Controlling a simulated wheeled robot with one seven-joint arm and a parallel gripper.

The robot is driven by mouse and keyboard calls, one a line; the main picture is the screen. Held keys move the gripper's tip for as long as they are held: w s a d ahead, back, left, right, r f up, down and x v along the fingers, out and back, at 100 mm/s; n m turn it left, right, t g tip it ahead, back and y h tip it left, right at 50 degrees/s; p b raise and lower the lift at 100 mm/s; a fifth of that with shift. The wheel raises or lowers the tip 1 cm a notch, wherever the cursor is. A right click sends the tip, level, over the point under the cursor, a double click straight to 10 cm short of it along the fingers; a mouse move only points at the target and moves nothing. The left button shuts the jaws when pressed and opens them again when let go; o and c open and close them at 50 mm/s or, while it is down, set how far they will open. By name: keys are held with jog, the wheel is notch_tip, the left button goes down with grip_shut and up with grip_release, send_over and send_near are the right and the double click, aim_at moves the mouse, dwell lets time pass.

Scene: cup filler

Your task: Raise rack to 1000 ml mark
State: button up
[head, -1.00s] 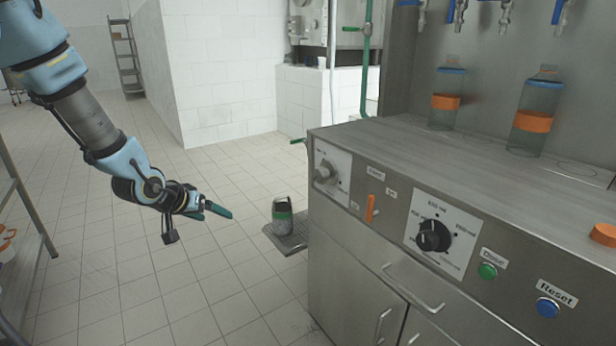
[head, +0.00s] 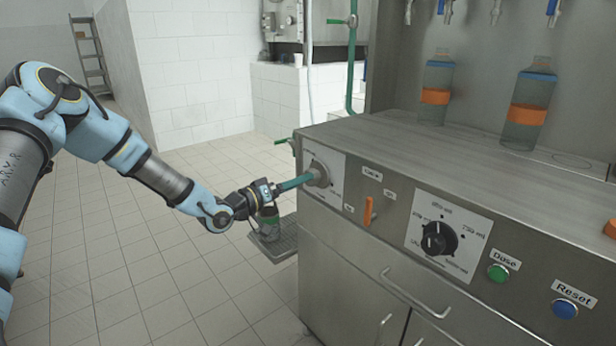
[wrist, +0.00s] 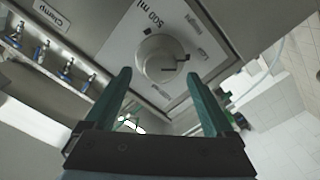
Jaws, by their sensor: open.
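A pale round knob (head: 319,174) sits on a white dial panel (head: 336,168) at the left end of the steel cabinet front. In the wrist view the knob (wrist: 163,57) shows a "500 ml" label beside it; other labels are hard to read. My gripper (head: 308,178) is open with its green fingers pointing at the knob. In the wrist view my fingertips (wrist: 156,74) are spread on either side of the knob, close to it; contact cannot be told. A low grated rack (head: 286,243) stands left of the cabinet, holding a green and grey container (head: 269,228), partly hidden by my gripper.
Right along the front are an orange lever (head: 369,211), a black dial (head: 438,238), a green button (head: 498,272) and a blue button (head: 565,309). Two bottles (head: 436,90) (head: 528,108) stand on the cabinet top. A door handle (head: 412,290) sticks out below. The tiled floor at left is free.

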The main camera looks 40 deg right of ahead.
aim_at(321, 179)
jog(key=shift+s+d+p, duration=0.1)
jog(key=shift+d+p, duration=0.2)
jog(key=shift+d, duration=1.85)
jog(key=c, duration=1.4)
